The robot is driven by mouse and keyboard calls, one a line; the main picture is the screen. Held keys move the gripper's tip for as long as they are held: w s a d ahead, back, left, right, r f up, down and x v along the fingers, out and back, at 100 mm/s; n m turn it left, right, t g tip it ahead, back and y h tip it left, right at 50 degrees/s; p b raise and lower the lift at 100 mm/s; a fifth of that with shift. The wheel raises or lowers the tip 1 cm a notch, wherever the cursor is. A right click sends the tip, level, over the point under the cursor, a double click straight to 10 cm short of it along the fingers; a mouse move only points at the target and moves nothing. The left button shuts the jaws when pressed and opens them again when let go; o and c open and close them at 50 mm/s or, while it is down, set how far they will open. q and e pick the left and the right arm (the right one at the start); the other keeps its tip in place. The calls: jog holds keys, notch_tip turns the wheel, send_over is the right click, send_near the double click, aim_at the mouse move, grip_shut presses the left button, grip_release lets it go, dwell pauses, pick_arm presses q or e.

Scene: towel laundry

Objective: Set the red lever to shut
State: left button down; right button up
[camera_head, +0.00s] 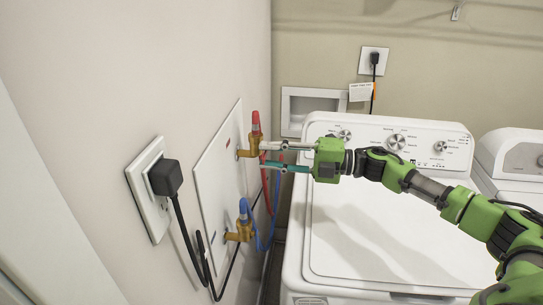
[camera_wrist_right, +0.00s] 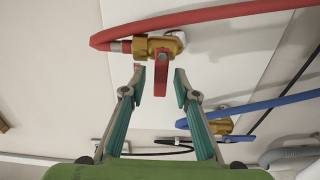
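The red lever (camera_wrist_right: 161,76) hangs from the brass valve (camera_wrist_right: 160,45) of the red hose in the right wrist view. It lies between the open fingertips, with a visible gap on each side. In the head view the upper brass valve (camera_head: 249,145) is on the wall panel, and the lever is mostly hidden by the fingers. My right gripper (camera_wrist_right: 160,82) is open and empty. In the head view the right gripper (camera_head: 266,155) reaches left to the valve, one finger above the other. My left gripper is in neither view.
A blue hose joins a lower brass valve (camera_head: 240,232) below. A black plug (camera_head: 165,178) with a hanging cord sits in the wall outlet at left. The white washing machine (camera_head: 385,235) stands under my right arm, with a second white machine (camera_head: 515,155) beside it.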

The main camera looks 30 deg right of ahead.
dwell(0.3)
jog(key=v, duration=1.2)
jog(key=shift+f, duration=0.1)
dwell(0.5)
